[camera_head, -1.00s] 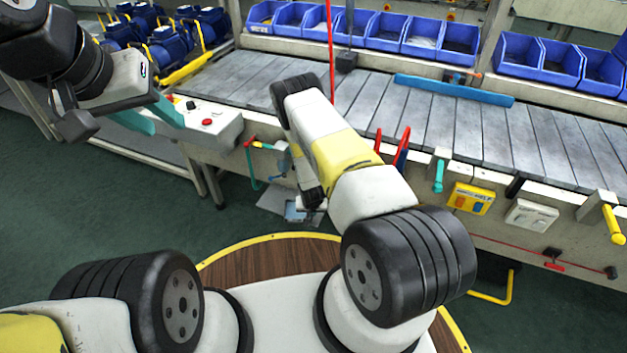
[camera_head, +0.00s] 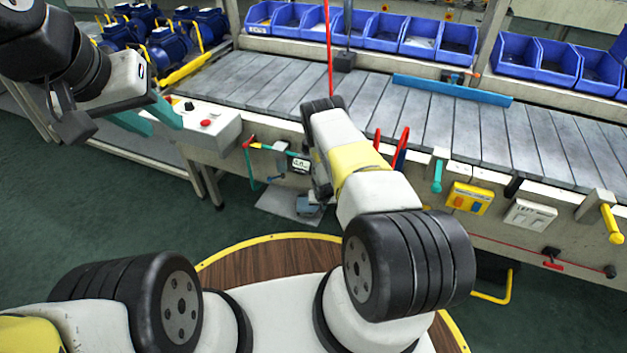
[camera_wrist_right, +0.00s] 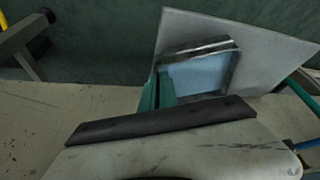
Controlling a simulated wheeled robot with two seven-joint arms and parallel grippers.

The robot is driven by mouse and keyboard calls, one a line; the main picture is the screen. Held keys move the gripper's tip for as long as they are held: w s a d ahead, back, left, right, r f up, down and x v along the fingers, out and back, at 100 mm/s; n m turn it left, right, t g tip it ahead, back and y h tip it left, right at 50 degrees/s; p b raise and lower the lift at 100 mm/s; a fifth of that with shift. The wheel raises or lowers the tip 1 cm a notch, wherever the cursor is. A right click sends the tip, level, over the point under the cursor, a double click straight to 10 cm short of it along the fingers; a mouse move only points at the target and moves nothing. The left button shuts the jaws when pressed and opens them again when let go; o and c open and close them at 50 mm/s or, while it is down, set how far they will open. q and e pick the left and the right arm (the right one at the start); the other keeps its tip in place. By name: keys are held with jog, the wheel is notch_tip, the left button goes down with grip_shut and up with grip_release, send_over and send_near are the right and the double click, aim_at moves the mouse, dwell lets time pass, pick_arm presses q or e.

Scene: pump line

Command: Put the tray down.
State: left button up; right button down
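A small metal-rimmed tray with a pale blue inside (camera_wrist_right: 200,72) shows in the right wrist view, tilted in the picture in front of a flat grey plate (camera_wrist_right: 255,45). In the head view a small grey-blue shape, seemingly this tray (camera_head: 308,206), appears over the plate (camera_head: 280,206), low beside the conveyor. A teal finger of my right gripper (camera_wrist_right: 165,90) is at the tray's left edge; whether it grips or only overlaps it is unclear. The forearm hides most of this gripper in the head view.
A slatted conveyor (camera_head: 270,85) runs across, with blue bins (camera_head: 385,30) behind it and blue motors (camera_head: 175,45) at the far left. A grey control box (camera_head: 215,128) with a red button stands near my left gripper. Green floor is clear at left.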

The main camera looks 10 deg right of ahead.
jog(key=c, duration=2)
grip_release()
jog(key=shift+f, duration=0.15)
jog(key=shift+c, duration=0.2)
jog(key=o, duration=0.4)
jog(key=v, duration=1.2)
jog(key=shift+a+r, duration=0.1)
jog(key=shift+r, duration=0.1)
